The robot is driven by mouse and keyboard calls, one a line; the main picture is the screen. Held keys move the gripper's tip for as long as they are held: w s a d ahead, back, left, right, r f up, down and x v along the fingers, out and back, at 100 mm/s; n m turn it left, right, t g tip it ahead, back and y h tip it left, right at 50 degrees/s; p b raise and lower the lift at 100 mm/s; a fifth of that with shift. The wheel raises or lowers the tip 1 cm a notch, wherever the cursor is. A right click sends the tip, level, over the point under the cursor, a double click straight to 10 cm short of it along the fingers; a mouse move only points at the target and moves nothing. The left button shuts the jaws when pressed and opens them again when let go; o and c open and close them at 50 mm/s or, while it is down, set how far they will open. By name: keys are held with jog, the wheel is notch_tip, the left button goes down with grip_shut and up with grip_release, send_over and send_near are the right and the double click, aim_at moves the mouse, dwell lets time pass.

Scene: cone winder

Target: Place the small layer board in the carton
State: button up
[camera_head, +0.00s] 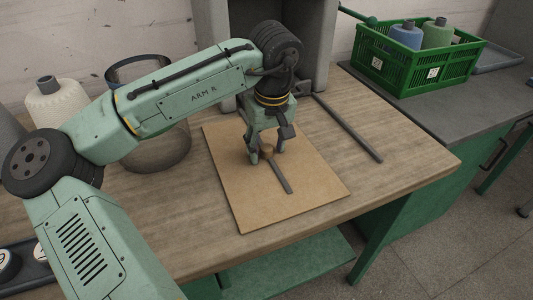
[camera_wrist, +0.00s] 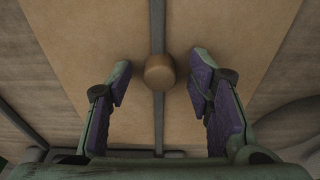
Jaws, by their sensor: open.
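The layer board is a flat tan rectangular board (camera_head: 237,200) lying on the wooden bench; it fills much of the wrist view (camera_wrist: 230,25). A dark strip (camera_head: 282,181) runs across its middle, with a round brown knob (camera_wrist: 160,72) on it. My gripper (camera_head: 265,155) points down over the board, open. In the wrist view its two purple-padded fingers stand on either side of the knob, with a gap on each side. In the head view the fingers partly hide the knob. I cannot make out a carton in either view.
A green crate (camera_head: 433,73) with blue and green yarn cones stands on the grey counter at the right. A dark bar (camera_head: 347,128) lies on the bench right of the board. A clear cylinder (camera_head: 158,151) stands behind my arm. The bench's front right is clear.

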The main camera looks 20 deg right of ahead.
grip_shut()
dwell(0.6)
